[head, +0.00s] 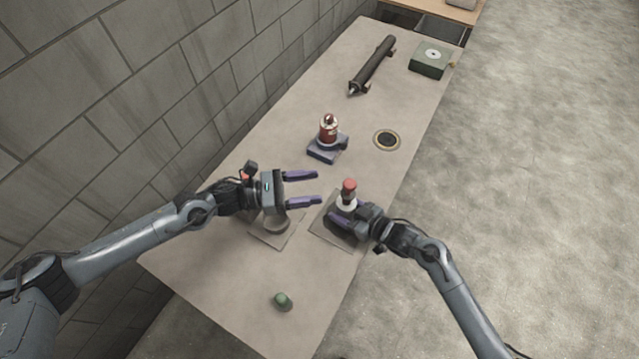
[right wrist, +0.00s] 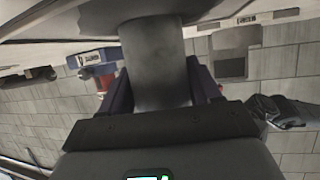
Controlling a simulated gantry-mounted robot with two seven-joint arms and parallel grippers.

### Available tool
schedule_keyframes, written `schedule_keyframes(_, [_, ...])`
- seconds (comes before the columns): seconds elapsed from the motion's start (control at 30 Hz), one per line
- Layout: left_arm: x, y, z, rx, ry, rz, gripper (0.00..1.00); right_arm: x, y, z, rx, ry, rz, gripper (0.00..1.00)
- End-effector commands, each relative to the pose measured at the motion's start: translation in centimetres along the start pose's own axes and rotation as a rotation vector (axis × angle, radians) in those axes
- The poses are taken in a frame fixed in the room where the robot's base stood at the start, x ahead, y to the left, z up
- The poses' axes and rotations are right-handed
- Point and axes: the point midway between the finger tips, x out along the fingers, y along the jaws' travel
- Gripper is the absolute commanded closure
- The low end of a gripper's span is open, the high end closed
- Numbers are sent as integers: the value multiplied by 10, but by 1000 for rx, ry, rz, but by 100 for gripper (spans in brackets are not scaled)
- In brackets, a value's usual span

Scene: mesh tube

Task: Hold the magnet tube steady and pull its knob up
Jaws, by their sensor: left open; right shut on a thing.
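My right gripper (head: 340,219) is shut on the tube's body below the collar. In the right wrist view the dark grey tube body (right wrist: 157,65) fills the space between the fingers. The knob is not clear in that view. My left gripper (head: 317,188) is open and empty, left of the knob, its two purple fingers pointing right towards it. A gap shows between its fingertips and the knob.
A red canister (head: 329,128) sits in a blue-purple holder (head: 322,153) further back. Behind are a ringed hole (head: 386,140), a black tube (head: 373,65) and a green box (head: 429,62). A plate (head: 268,237) lies below my left gripper. A green knob (head: 282,301) lies in front.

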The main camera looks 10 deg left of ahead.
Motion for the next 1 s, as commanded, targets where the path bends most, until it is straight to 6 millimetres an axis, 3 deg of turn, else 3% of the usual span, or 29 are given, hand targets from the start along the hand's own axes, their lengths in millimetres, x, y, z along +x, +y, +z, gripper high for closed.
schedule_keyframes(0.4, [-2,0,0,0,0,0,39,0,-1,1,1,-2,-1,78])
schedule_keyframes(0.43, [-2,0,0,0,0,0,39,0,-1,1,1,-2,-1,33])
schedule_keyframes(0.6, [-2,0,0,0,0,0,39,0,0,1,1,-1,-1,7])
schedule_keyframes(1.0, [-2,0,0,0,0,0,39,-6,0,0,0,0,0,7])
